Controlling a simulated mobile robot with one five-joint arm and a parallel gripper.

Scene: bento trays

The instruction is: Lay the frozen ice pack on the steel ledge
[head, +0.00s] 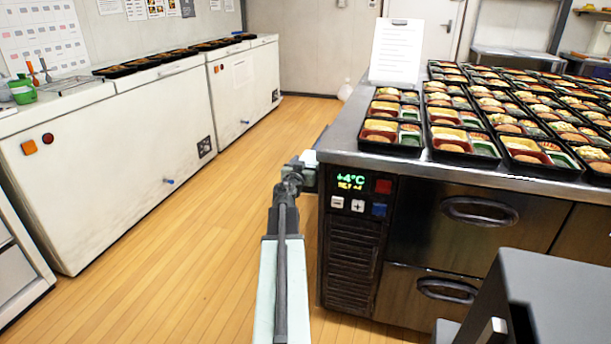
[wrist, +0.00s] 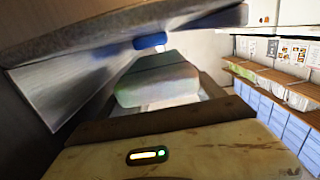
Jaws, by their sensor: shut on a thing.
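My gripper (head: 303,172) is at the left front corner of the steel counter, at about the height of its top. In the wrist view it is shut on a pale, greenish-white block, the ice pack (wrist: 156,86). In the head view only a small pale bit of the pack (head: 309,157) shows, beside the counter corner. The steel ledge (head: 345,143) is the bare rim of the counter top. Steel also fills the upper left of the wrist view (wrist: 70,80), close beside the pack. I cannot tell whether the pack touches it.
Rows of filled bento trays (head: 390,140) cover most of the counter. A white clipboard (head: 396,50) stands at its back left. A control panel (head: 358,195) is on the counter's front. White chest freezers (head: 110,150) line the left wall, with clear wooden floor between.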

